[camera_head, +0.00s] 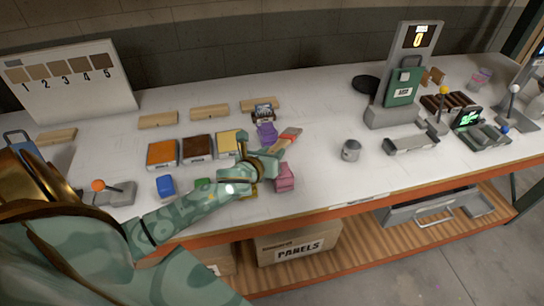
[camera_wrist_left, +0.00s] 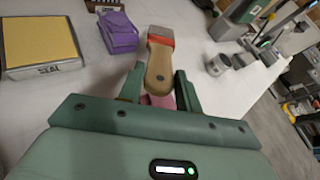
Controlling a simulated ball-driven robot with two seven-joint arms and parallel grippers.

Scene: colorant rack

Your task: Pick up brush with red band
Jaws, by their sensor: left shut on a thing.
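The brush with the red band (camera_head: 290,135) has a wooden handle and a red band near its bristle end. It is right of the purple block in the head view. In the left wrist view the brush (camera_wrist_left: 159,62) points away from me, its handle between the two fingers. My left gripper (camera_head: 268,160) is shut on the handle; the fingers also show in the left wrist view (camera_wrist_left: 158,88). I cannot tell whether the brush touches the table. My right gripper is out of view.
A purple block (camera_head: 266,134) and a pink block (camera_head: 284,178) are close to the gripper. Orange (camera_head: 162,152), brown (camera_head: 198,148) and yellow (camera_head: 229,142) pads stand left. A metal cup (camera_head: 351,150) is to the right, with clear tabletop between.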

